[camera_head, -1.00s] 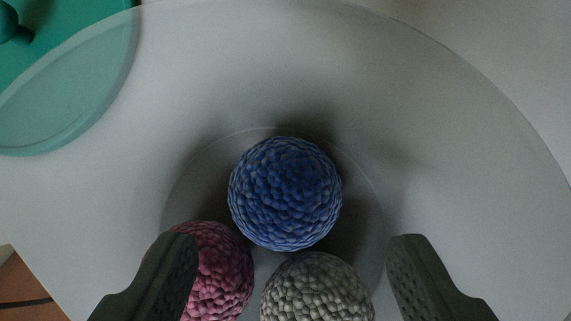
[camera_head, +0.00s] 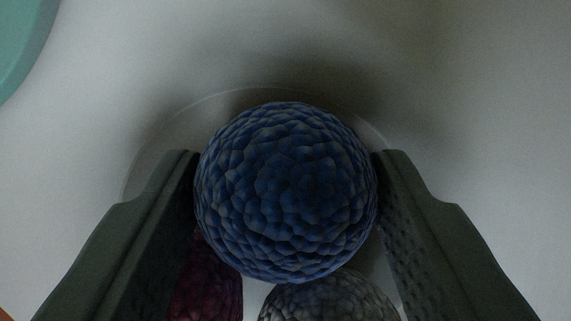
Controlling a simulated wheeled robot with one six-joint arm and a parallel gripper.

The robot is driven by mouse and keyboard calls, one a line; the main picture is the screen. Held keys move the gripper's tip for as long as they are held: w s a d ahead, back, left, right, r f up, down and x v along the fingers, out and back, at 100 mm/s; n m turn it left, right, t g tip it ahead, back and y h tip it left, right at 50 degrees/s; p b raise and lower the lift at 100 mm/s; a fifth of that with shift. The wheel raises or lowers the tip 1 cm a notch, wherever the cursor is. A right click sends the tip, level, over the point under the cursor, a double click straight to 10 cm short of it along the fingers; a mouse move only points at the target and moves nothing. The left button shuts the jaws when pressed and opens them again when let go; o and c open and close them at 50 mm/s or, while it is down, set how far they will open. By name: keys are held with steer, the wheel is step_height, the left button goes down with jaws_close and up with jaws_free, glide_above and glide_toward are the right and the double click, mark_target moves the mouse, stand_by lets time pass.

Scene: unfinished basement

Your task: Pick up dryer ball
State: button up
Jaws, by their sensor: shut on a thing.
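A blue, bumpy dryer ball (camera_head: 286,190) fills the middle of the camera view. My gripper (camera_head: 287,175) is shut on it, with one dark finger pressed against its left side and the other against its right side. A dark red ball (camera_head: 207,285) lies below it to the left, partly hidden by the left finger and the blue ball. A grey ball (camera_head: 330,298) lies below it to the right, cut off by the frame's bottom edge. I cannot tell whether the blue ball still touches the surface under it.
The balls sit within a clear, round, shallow dish or bowl (camera_head: 160,135), whose inner ring shows around them. A green round object (camera_head: 22,40) shows at the top left corner. The pale surface above and to the right is clear.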

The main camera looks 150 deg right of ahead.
step_height(320, 180, up, 28)
stand_by(0.7)
steer(key=shift+o, duration=1.3)
steer(key=shift+c, duration=0.4)
